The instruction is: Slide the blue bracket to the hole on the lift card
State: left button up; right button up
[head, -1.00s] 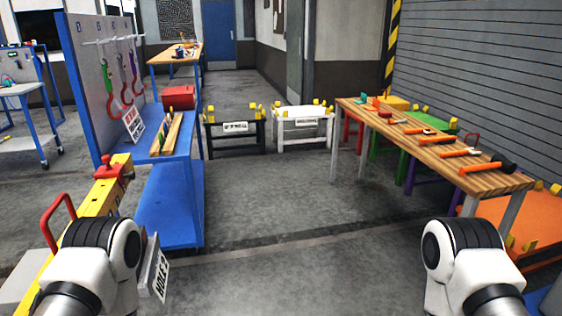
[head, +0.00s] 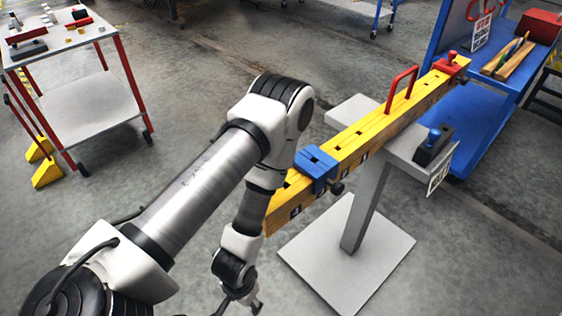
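The blue bracket (head: 316,164) sits around the yellow beam (head: 375,128), near its near end, with a dark knob on its side. The beam has dark holes along its top and small number labels on its side, too small to read surely. A white card (head: 438,177) hangs on the stand's front edge; its lettering is slanted, starts like "HOLE", and its number is unclear. My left gripper (head: 250,303) hangs low at the bottom edge, below and left of the bracket and apart from it; its fingers are mostly cut off. My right gripper is out of view.
The beam rests on a grey pedestal (head: 365,212) with a wide floor plate. A red handle (head: 401,88) and red clamp (head: 450,64) are on the beam. A dark block with blue knob (head: 433,142) sits on the stand. A red-legged cart (head: 85,105) stands left; a blue bench (head: 465,125) is behind.

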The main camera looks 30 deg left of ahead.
aim_at(324, 171)
jog(key=i+j+u, duration=0.1)
jog(key=u, duration=0.15)
jog(key=i+j+u, duration=0.15)
jog(key=u, duration=0.15)
jog(key=k+l, duration=0.1)
jog(key=l, duration=0.15)
jog(key=i+l+u, duration=0.15)
jog(key=l, duration=0.6)
jog(key=i+l+u, duration=0.2)
jog(key=l, duration=0.55)
jog(key=l+u, duration=0.15)
jog(key=l, duration=0.65)
jog(key=u, duration=1.3)
